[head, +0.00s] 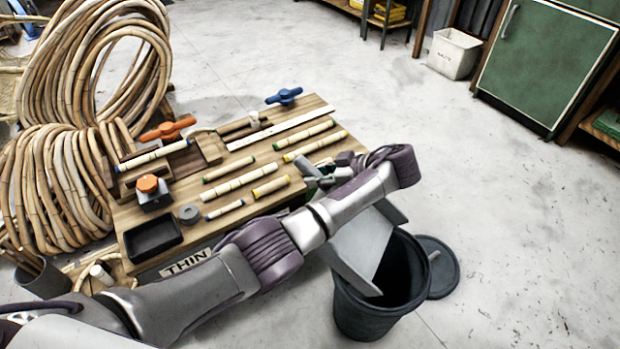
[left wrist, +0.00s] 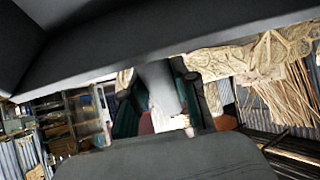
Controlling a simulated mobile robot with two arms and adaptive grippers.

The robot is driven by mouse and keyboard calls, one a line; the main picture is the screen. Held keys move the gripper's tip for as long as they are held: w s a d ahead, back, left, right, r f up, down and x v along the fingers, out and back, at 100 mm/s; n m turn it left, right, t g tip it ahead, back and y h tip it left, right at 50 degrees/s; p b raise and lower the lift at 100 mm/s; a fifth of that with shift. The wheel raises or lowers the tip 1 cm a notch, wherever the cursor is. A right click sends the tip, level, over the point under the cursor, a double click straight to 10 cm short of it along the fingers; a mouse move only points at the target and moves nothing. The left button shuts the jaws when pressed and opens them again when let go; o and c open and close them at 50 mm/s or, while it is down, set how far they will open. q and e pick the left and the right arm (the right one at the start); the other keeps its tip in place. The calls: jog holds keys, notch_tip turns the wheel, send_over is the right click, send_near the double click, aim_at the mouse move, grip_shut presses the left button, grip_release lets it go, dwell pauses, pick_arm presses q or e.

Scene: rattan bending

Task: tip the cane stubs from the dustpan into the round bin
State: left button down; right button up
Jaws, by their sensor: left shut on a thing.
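The light grey dustpan (head: 362,246) is tilted steeply, its low end over the mouth of the dark round bin (head: 372,318). The part of the pan I can see looks bare. I see no cane stubs in it, and the bin's inside is too dark to tell. My left gripper (head: 322,178) is partly hidden behind my forearm, at the bench's right edge. It is shut on the dustpan's handle, a grey bar between the fingers in the left wrist view (left wrist: 160,88). My right gripper is out of view.
The bin's round lid (head: 443,277) lies on the floor against its right side. A wooden bench (head: 190,240) with cane pieces, clamps and a black tray (head: 152,238) stands left of the bin. Large cane coils (head: 55,185) are further left. The floor to the right is clear.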

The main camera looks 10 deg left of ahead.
pick_arm(q)
jog(key=shift+d+r, duration=0.25)
jog(key=shift+d, duration=0.1)
jog(key=shift+s+d+r+y+b, duration=0.25)
jog(key=shift+d+r+y+b, duration=0.2)
jog(key=shift+d+r+y, duration=0.2)
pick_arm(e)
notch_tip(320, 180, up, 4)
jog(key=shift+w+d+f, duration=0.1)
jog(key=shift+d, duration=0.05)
pick_arm(q)
jog(key=shift+r, duration=0.15)
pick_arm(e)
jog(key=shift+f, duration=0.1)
